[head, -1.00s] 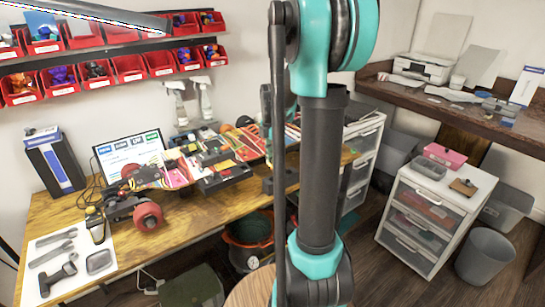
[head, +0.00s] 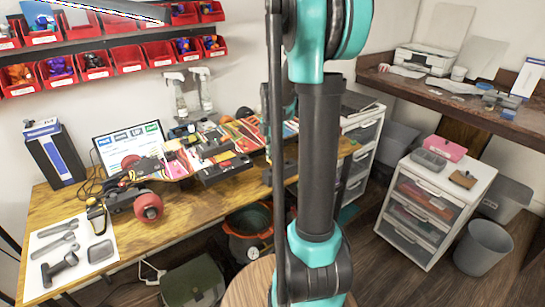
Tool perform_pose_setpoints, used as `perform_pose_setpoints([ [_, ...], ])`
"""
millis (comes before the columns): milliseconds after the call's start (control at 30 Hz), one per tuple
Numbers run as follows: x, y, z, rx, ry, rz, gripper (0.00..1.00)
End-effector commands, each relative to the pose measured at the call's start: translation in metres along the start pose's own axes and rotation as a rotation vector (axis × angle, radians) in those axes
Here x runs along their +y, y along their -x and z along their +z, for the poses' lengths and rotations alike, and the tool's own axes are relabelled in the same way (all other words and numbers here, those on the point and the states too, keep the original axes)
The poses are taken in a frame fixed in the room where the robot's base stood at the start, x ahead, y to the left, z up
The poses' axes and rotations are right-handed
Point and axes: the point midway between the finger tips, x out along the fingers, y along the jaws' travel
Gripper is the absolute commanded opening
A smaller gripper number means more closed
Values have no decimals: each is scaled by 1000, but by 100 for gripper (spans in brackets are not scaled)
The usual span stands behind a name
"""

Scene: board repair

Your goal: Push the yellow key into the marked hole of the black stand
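My teal and black arm stands upright through the middle of the head view and covers part of the workbench (head: 190,222). My gripper cannot be made out; the arm hides what lies behind it. I cannot identify the yellow key for sure at this size. A small black and yellow item (head: 97,216) stands at the top edge of the white mat on the left of the bench. The black stand and its marked hole cannot be told apart for sure. A black box with red on it (head: 225,168) lies in the bench's middle, and a small dark object (head: 268,176) is near the arm.
A skateboard-like board with a red wheel (head: 148,206), a lit screen (head: 128,145) and grey tools on a white mat (head: 72,274) crowd the bench. Red bins (head: 130,67) hang above.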

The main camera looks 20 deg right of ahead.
Motion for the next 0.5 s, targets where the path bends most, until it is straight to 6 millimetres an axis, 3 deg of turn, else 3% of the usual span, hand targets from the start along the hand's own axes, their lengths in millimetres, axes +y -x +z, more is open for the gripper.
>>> perform_pose_setpoints([
  [500, 0, -7, 0, 0, 0, 0, 0],
])
